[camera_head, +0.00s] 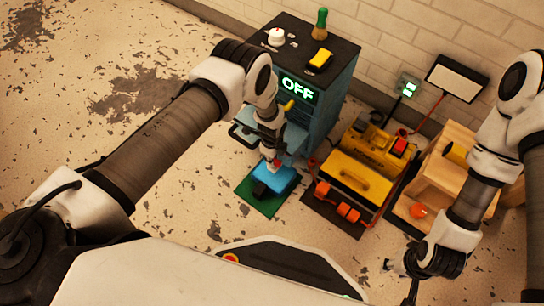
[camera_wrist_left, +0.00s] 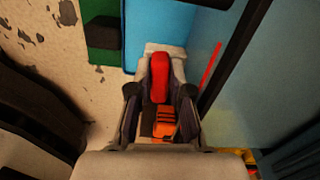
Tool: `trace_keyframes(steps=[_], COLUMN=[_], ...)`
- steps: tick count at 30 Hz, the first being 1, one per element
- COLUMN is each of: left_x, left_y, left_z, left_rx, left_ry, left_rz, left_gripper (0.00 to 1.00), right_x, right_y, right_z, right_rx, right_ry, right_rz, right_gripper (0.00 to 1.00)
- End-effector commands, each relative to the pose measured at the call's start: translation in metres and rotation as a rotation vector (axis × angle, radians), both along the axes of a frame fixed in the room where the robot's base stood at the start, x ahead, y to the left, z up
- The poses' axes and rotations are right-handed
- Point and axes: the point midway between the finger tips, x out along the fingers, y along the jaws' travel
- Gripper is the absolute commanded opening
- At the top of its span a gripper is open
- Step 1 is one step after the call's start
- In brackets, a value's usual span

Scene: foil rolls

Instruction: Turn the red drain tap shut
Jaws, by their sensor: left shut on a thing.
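The red drain tap (camera_wrist_left: 160,80) shows in the left wrist view as a rounded red handle between my fingers. In the head view only a small red spot (camera_head: 276,163) of it shows under the gripper. My left gripper (camera_wrist_left: 160,95) is shut on the tap; in the head view it (camera_head: 273,155) points down at the front of the dark cabinet (camera_head: 325,75). An orange piece (camera_wrist_left: 165,124) lies below the handle in the wrist view; I cannot tell what it belongs to. My right gripper (camera_head: 405,278) hangs open and empty at lower right.
A blue container (camera_head: 272,180) stands on a green mat (camera_head: 258,201) below the left gripper. The cabinet carries a lit OFF sign (camera_head: 298,88). A yellow machine (camera_head: 360,170) and a wooden stand (camera_head: 440,170) stand to the right. Open floor lies left.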

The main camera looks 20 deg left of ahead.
Motion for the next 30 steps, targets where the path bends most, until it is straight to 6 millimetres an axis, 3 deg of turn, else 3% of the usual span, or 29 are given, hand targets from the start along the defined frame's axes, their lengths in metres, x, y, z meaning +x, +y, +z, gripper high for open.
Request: trace_keyframes(steps=[8,9,11,25,30], left_x=[0.000,0.000,0.001,0.001,0.000], left_y=[0.000,0.000,0.000,0.000,0.000], left_z=[0.000,0.000,0.000,-0.001,-0.006], left_rx=[0.000,0.000,0.000,0.000,0.000], left_ry=[-0.001,-0.001,-0.001,-0.002,-0.002], left_rz=[0.000,0.001,0.001,0.008,0.147], left_gripper=[0.00,0.26,0.44,0.44,0.44], right_x=[0.000,0.000,0.000,0.000,0.000], right_y=[0.000,0.000,0.000,0.000,0.000], right_z=[0.000,0.000,0.000,-0.001,-0.021], right_rx=[0.000,0.000,0.000,0.000,0.000], right_ry=[0.000,0.000,0.000,0.000,0.000], right_rz=[0.000,0.000,0.000,0.000,0.000], right_gripper=[0.40,0.40,0.40,0.40,0.40])
